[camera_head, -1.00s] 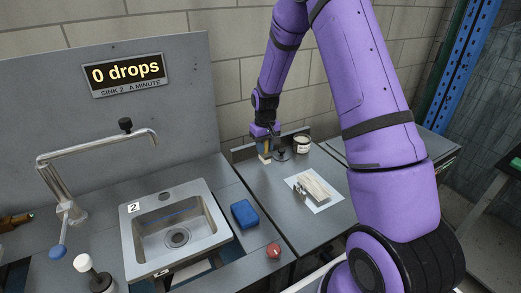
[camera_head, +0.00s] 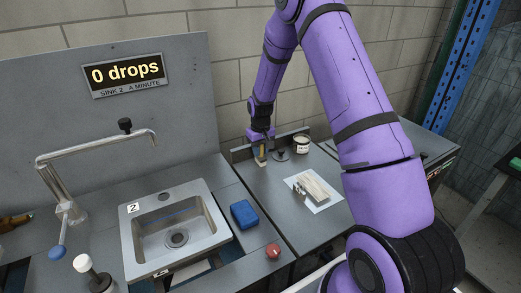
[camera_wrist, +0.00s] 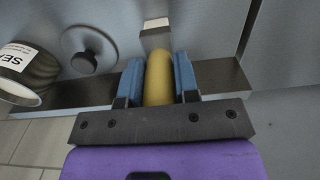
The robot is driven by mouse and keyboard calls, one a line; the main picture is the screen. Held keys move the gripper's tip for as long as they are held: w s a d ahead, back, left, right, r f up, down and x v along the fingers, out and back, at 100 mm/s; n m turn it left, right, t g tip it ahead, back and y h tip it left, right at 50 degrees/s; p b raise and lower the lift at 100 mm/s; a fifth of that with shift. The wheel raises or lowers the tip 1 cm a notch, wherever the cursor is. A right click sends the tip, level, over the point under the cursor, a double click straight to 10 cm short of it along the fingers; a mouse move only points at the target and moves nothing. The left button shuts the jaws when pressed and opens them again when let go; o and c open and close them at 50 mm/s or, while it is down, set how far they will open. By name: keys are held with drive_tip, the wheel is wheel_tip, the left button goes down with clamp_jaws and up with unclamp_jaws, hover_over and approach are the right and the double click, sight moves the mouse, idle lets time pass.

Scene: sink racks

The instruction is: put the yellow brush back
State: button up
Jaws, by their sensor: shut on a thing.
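The yellow brush (camera_head: 262,151) is upright in my gripper (camera_head: 261,144), near the back left of the right-hand grey counter. In the wrist view the yellow handle (camera_wrist: 159,80) lies between the two blue finger pads of my gripper (camera_wrist: 159,78), which are shut on it. Its pale tip (camera_wrist: 155,24) points away from my gripper. The lower end is close to the counter; I cannot tell whether it touches.
A dark round piece with a knob (camera_head: 281,154) and a labelled jar (camera_head: 302,144) stand right of the brush. A white sheet with a pale block (camera_head: 313,187) lies nearer.

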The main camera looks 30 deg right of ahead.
drive_tip(key=o, duration=1)
wheel_tip(320, 180, up, 12)
drive_tip(key=shift+r, duration=0.15)
drive_tip(key=s+a+r+t, duration=0.1)
drive_tip(key=s+a+r, duration=0.2)
drive_tip(key=s+r, duration=0.6)
drive_tip(key=s+a+r+t, duration=0.25)
drive_tip(key=s+r, duration=0.45)
drive_tip(key=r, duration=0.4)
drive_tip(key=s+a+r+t, duration=0.1)
drive_tip(key=s+a+r, duration=0.1)
drive_tip(key=s, duration=0.9)
drive_tip(key=s+a+r, duration=0.2)
drive_tip(key=s, duration=0.9)
drive_tip(key=shift+s+r+t, duration=0.25)
drive_tip(key=shift+t, duration=0.1)
